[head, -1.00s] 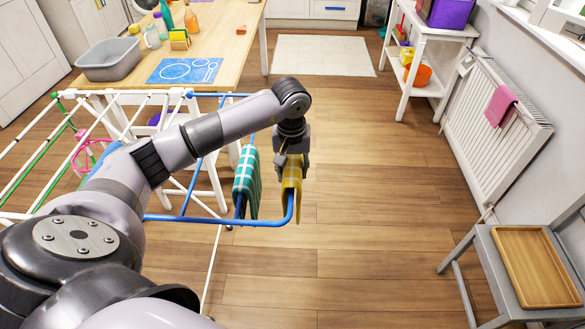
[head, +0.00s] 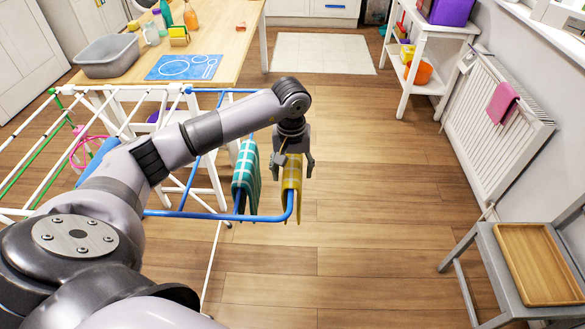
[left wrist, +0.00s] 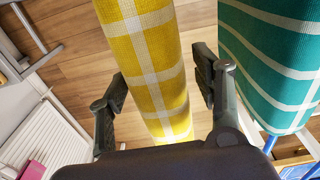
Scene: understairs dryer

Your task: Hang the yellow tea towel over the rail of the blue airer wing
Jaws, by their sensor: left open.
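The yellow tea towel (head: 291,190), with pale checks, hangs over the blue rail at the right end of the blue airer wing (head: 195,216). My left gripper (head: 295,168) is directly above it, with its fingers apart. In the left wrist view the yellow cloth (left wrist: 150,60) runs between the two open fingers (left wrist: 160,75), with a gap showing beside each finger. The rail under the towel is mostly hidden by the cloth. My right gripper is not in view.
A teal striped towel (head: 246,178) hangs on the wing just left of the yellow one. A table (head: 225,60) with a grey tub (head: 108,60) stands behind the airer. A grey chair with a wooden tray (head: 537,264) is at right. Floor right of the wing is clear.

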